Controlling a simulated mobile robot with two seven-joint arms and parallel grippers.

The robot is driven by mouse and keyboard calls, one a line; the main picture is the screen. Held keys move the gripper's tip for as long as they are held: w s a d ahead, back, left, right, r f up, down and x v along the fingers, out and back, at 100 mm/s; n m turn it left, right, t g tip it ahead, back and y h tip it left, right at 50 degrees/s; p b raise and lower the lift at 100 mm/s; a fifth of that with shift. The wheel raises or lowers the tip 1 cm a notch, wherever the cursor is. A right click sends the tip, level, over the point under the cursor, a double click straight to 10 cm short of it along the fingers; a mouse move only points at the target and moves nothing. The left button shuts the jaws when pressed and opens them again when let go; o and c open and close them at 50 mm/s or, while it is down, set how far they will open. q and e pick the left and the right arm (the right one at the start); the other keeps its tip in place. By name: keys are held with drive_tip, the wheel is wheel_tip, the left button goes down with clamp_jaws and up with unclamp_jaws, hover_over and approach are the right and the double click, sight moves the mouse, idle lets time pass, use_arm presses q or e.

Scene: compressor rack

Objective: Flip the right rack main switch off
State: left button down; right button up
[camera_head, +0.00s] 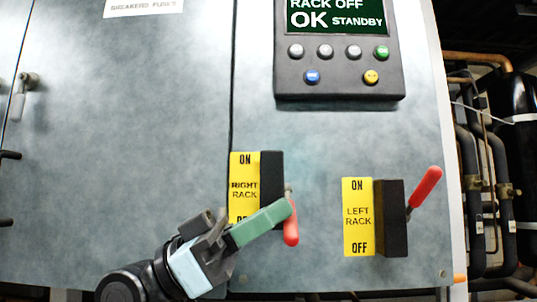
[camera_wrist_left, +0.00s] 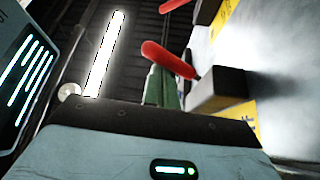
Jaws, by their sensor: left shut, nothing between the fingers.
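The right rack switch is a black box (camera_head: 271,176) beside a yellow "RIGHT RACK" label (camera_head: 244,186). Its red handle (camera_head: 291,231) points down, toward the OFF end of the label. My left gripper (camera_head: 290,207) is shut and empty, its green fingers overlapping the upper part of the handle in the head view; I cannot tell whether they touch. In the left wrist view the red handle (camera_wrist_left: 168,57) and box (camera_wrist_left: 222,90) show just beyond the green fingers (camera_wrist_left: 165,90). The lower label is partly hidden by the gripper. My right gripper is not in view.
The left rack switch (camera_head: 391,218) stands to the right, its red handle (camera_head: 424,187) pointing up. A display panel (camera_head: 338,50) above reads "RACK OFF OK STANDBY". Pipes (camera_head: 490,170) run past the cabinet's right edge. The cabinet face between panel and switches is clear.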

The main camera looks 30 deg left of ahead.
use_arm(q)
drive_tip(key=shift+f, duration=0.2)
idle(0.5)
drive_tip(key=b+v, duration=0.3)
drive_tip(key=v, duration=0.4)
drive_tip(key=shift+s+a, duration=0.2)
drive_tip(key=shift+a, duration=0.15)
drive_tip(key=shift+f, duration=0.1)
